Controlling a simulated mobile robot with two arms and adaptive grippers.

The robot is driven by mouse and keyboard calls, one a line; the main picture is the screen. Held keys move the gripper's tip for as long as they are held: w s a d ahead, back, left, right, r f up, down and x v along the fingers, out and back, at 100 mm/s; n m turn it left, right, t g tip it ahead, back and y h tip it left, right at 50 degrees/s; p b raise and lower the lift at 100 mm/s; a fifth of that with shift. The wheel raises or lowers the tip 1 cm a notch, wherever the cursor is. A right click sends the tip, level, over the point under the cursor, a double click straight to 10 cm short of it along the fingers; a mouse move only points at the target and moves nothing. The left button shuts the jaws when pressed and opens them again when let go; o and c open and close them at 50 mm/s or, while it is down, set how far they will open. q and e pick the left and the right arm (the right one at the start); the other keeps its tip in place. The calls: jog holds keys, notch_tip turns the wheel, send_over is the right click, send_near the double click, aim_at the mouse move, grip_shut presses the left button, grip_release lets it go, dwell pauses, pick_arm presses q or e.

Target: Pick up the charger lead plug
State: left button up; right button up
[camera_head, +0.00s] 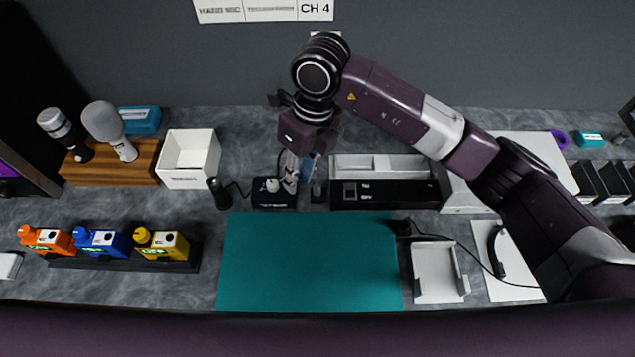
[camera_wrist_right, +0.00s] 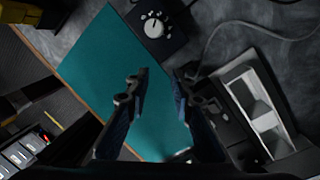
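A small black plug (camera_head: 404,227), which looks like the charger lead plug, lies at the top right corner of the teal mat (camera_head: 310,265). Its thin black lead runs right across the counter, past a white tray. My right gripper (camera_head: 292,182) hangs fingers-down beyond the mat's far edge, beside a small black box with a pale knob (camera_head: 272,185), to the left of and farther back than the plug. In the right wrist view, its two fingers (camera_wrist_right: 160,80) stand apart with nothing between them, over the mat (camera_wrist_right: 95,65). I cannot make out the plug there. My left gripper is not in view.
A black-fronted charger unit (camera_head: 385,194) stands behind the plug. A white open tray (camera_head: 437,272) is just right of the mat. Three coloured packs (camera_head: 100,243) in a black holder and a white box (camera_head: 190,158) stand left. The mat is bare.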

aim_at(317, 185)
jog(key=shift+t+h, duration=0.3)
jog(key=shift+h, duration=0.6)
jog(key=d, duration=0.1)
jog(key=w+d, duration=0.2)
jog(key=d, duration=0.1)
jog(key=shift+w, duration=0.25)
jog(key=shift+d+f, duration=0.1)
jog(key=shift+f, duration=0.25)
jog(key=shift+s+f+p, duration=0.15)
jog(key=shift+f+p, duration=0.45)
jog(key=shift+f, duration=0.2)
jog(key=f, duration=0.1)
jog(key=f+p, duration=0.1)
jog(key=f, duration=0.1)
jog(key=f+p, duration=0.1)
jog(key=shift+a+f, duration=0.25)
jog(key=shift+f, duration=0.35)
jog(key=shift+c, duration=0.4)
grip_shut()
